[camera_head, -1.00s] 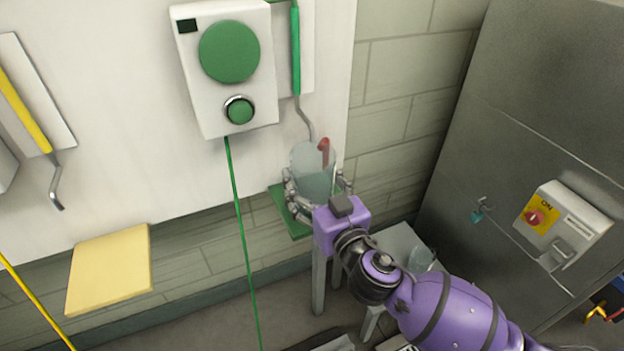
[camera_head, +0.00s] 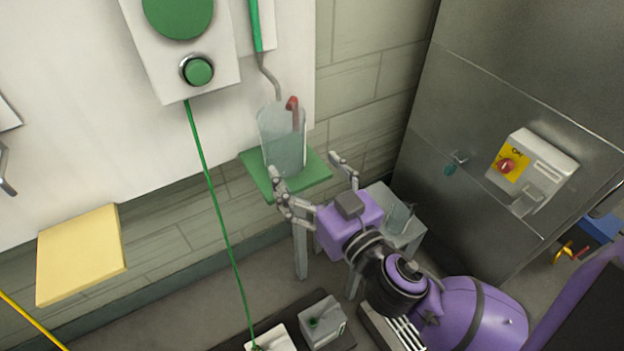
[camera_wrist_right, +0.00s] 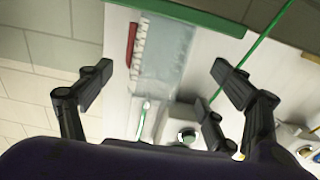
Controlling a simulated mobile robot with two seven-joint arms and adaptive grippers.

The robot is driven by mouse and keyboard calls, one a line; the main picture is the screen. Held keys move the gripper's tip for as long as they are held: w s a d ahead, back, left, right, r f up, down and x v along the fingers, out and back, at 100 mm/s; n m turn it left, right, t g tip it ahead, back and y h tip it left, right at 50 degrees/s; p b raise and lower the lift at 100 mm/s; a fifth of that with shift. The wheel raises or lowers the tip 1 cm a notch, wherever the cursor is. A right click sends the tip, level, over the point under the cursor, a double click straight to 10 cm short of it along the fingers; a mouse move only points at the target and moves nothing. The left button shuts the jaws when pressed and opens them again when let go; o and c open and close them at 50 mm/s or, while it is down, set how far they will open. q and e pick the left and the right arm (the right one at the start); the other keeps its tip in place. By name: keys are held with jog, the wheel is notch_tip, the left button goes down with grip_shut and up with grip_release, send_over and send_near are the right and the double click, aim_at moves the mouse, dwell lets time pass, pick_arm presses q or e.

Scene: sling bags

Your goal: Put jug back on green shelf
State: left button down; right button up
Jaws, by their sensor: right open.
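The clear jug (camera_head: 281,140), with a red part (camera_head: 293,105) near its top, stands upright on the green shelf (camera_head: 316,178). My right gripper (camera_head: 308,170) is open, with its fingers spread in front of the jug and apart from it. In the right wrist view the picture is upside down: the jug (camera_wrist_right: 168,58) hangs below the green shelf (camera_wrist_right: 190,14), between the open fingers of my right gripper (camera_wrist_right: 160,70). My left gripper is not in view.
A yellow shelf (camera_head: 80,255) is on the wall at left. A white box with a green button (camera_head: 197,71) and a green cord (camera_head: 214,200) is left of the jug. A grey stand (camera_head: 400,222) with a clear vessel is below right. A metal cabinet (camera_head: 480,90) stands at right.

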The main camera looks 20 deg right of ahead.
jog(key=s+d+f+g+h, duration=0.1)
jog(key=s+d+f+g, duration=0.1)
jog(key=s+f, duration=0.35)
jog(key=s+d+f+m+g+h, duration=0.1)
jog(key=s+f, duration=0.1)
jog(key=f, duration=0.7)
jog(key=s+d+f+g+h, duration=0.1)
jog(key=s+d+f+g, duration=0.1)
jog(key=s+f, duration=0.35)
jog(key=s+d+f+m+g, duration=0.1)
jog(key=s+f+g, duration=0.3)
jog(key=s+f, duration=1.2)
jog(key=shift+s+d+f+g, duration=0.35)
jog(key=shift+s+d+g, duration=0.1)
jog(key=shift+s, duration=0.35)
jog(key=shift+s+h, duration=0.1)
jog(key=shift+h, duration=0.2)
